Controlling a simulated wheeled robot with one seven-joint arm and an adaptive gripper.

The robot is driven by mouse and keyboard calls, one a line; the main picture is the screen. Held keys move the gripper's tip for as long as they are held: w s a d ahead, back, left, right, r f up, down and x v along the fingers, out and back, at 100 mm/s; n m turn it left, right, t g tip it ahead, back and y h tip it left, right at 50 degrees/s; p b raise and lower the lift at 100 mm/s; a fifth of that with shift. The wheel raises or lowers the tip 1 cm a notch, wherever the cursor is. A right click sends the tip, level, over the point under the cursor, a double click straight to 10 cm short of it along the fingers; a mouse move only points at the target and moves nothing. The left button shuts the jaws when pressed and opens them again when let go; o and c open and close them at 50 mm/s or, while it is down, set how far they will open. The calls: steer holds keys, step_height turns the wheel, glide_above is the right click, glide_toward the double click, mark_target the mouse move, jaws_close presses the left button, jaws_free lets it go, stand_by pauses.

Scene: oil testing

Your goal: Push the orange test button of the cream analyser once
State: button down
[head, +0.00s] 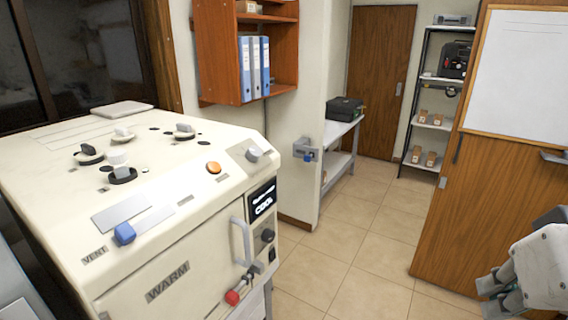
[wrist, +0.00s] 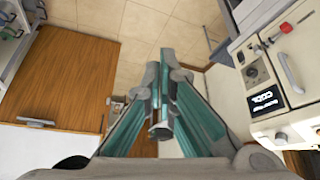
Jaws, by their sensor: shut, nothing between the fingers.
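The cream analyser (head: 60,175) stands at the left in the head view, with knobs on its top and a door marked WARM on its front. Its orange test button (head: 214,168) is a round cap on the top, near the right edge. In the wrist view the analyser (wrist: 290,112) shows at the right, with its display and red-ended handle; I cannot make out the orange button there. My gripper (head: 492,290) is at the lower right of the head view, well apart from the analyser. In the wrist view my gripper (wrist: 160,62) has its fingers together and empty.
A wooden door (head: 480,150) with a white board stands at the right. A bench (head: 342,135) with a dark case and a shelf rack (head: 432,120) are at the back. A wall shelf (head: 222,40) holds blue binders. The tiled floor (head: 350,250) between is clear.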

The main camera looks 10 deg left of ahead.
mark_target(214, 166)
steer(key=w+a+r+n+t+y, duration=0.1)
steer(key=w+a+r+n+t, duration=0.3)
steer(key=w, duration=0.5)
steer(key=w+a+r+n+t+y, duration=0.1)
steer(key=w+a+r+n+t, duration=0.2)
steer(key=w+a, duration=0.5)
steer(key=w+a+r+n+g+y, duration=0.1)
steer(key=a+n+y, duration=0.4)
steer(key=a, duration=0.6)
steer(key=w+a+r+n+g+y, duration=0.1)
steer(key=a+r+n+y, duration=0.3)
steer(key=a, duration=0.8)
steer(key=shift+n+g+y, duration=0.7)
steer(key=shift+n+y, duration=0.2)
steer(key=shift+w+f, duration=0.1)
steer(key=shift+f, duration=0.05)
steer(key=a+f+b, duration=0.1)
steer(key=f+b, duration=0.1)
steer(key=b, duration=0.1)
steer(key=w+a+f+b, duration=0.1)
steer(key=a+f+b, duration=0.1)
steer(key=b, duration=0.1)
steer(key=w+a+f+b, duration=0.1)
steer(key=f+b, duration=0.2)
steer(key=b, duration=0.1)
steer(key=shift+a, duration=0.3)
steer(key=shift+f, duration=0.15)
